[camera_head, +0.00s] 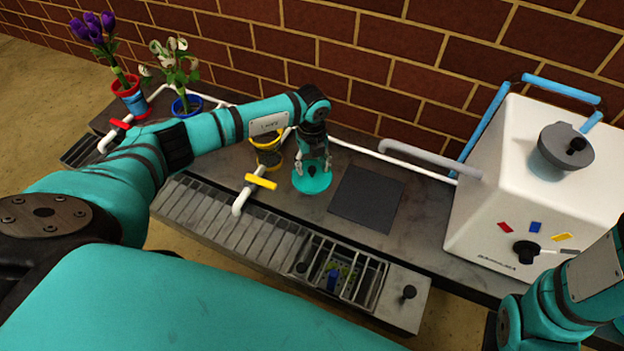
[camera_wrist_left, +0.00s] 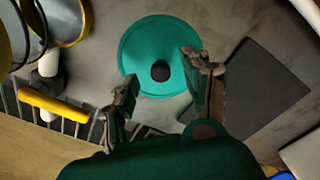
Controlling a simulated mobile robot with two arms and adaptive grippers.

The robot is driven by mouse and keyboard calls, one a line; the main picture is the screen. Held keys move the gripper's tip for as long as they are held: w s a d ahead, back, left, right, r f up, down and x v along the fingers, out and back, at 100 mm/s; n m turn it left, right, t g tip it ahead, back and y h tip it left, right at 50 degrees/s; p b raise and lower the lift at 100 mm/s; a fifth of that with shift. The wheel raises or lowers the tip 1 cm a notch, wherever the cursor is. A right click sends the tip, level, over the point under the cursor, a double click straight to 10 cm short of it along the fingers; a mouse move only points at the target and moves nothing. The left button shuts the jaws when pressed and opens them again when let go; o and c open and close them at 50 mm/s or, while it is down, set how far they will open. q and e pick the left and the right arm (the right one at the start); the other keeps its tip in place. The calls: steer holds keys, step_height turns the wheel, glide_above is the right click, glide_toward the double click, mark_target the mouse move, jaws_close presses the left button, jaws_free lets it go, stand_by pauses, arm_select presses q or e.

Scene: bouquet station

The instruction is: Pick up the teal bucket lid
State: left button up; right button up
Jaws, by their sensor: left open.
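The teal bucket lid (camera_head: 319,183) is a flat round disc lying on the grey counter, with a dark knob at its middle. It also shows in the left wrist view (camera_wrist_left: 150,38), with its dark knob (camera_wrist_left: 160,71) between the fingers as seen from the wrist. My left gripper (camera_head: 313,162) is open and points down just above the lid; in the left wrist view its two fingers (camera_wrist_left: 160,75) stand apart with nothing between them held. Whether the fingers touch the lid is hard to tell. Of my right arm only links show at the lower right; its gripper is out of view.
A dark square mat (camera_head: 366,198) lies right of the lid. A yellow-rimmed bucket (camera_head: 267,150) stands behind left, near a yellow-handled tap (camera_head: 261,181). Flower pots (camera_head: 186,105) stand at the back left. A white machine (camera_head: 535,185) fills the right. A slotted drain (camera_head: 220,215) runs in front.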

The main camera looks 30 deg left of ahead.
arm_select(q)
step_height(320, 180, down, 2)
steer(key=shift+f+b, duration=0.2)
steer(key=shift+b, duration=0.4)
steer(key=shift+r, duration=0.1)
jaws_close()
